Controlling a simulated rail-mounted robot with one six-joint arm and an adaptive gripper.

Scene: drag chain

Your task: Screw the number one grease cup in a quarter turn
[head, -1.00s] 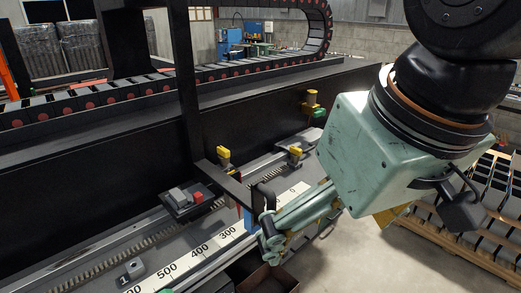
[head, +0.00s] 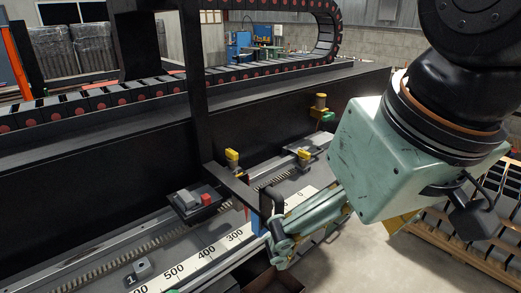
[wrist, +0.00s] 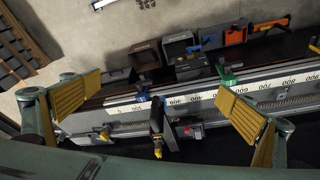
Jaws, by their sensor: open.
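Small yellow-topped cups that look like grease cups show in the head view. I cannot tell which is number one. In the wrist view, a yellow-topped cup (wrist: 157,147) is at the dark bracket's end and another (wrist: 104,135) is to its left. My gripper (wrist: 163,104) is wide open and empty, its yellow pads far apart, above the rail and clear of the cups.
The bracket (wrist: 156,117) and a block with a red button (head: 205,198) stand up from the rail. A grey block (head: 143,268) sits beside a "1" mark. A black post (head: 195,80) rises near the bracket. Open bins (wrist: 180,45) line the rail's side; a pallet (head: 440,240) is at right.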

